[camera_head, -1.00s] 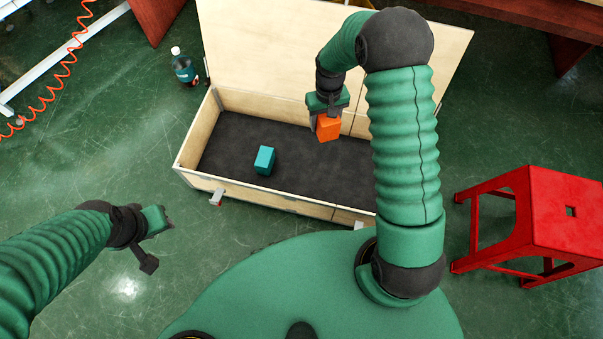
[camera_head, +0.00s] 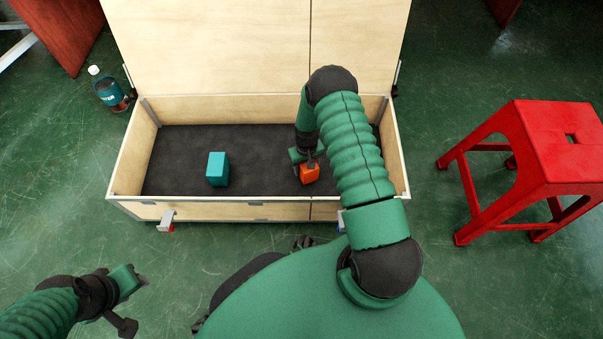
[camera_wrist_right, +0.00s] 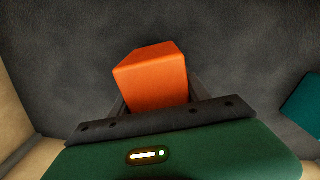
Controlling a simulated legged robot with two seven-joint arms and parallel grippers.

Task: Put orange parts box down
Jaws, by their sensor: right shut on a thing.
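The orange parts box (camera_head: 310,173) is in my right gripper (camera_head: 307,166), inside the open wooden crate (camera_head: 230,211) at its right part. In the right wrist view the orange box (camera_wrist_right: 152,78) sits between the fingers of the right gripper (camera_wrist_right: 155,100), with the dark crate floor behind it. I cannot tell whether the box touches the floor. My left gripper (camera_head: 130,300) is at the lower left, outside the crate; its finger opening is not clear.
A teal box (camera_head: 217,169) stands on the crate floor left of the orange one; its edge shows in the right wrist view (camera_wrist_right: 302,105). The raised lid (camera_head: 210,45) stands behind. A bottle (camera_head: 108,90) stands left, a red stool (camera_head: 545,150) right. The crate floor between the boxes is free.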

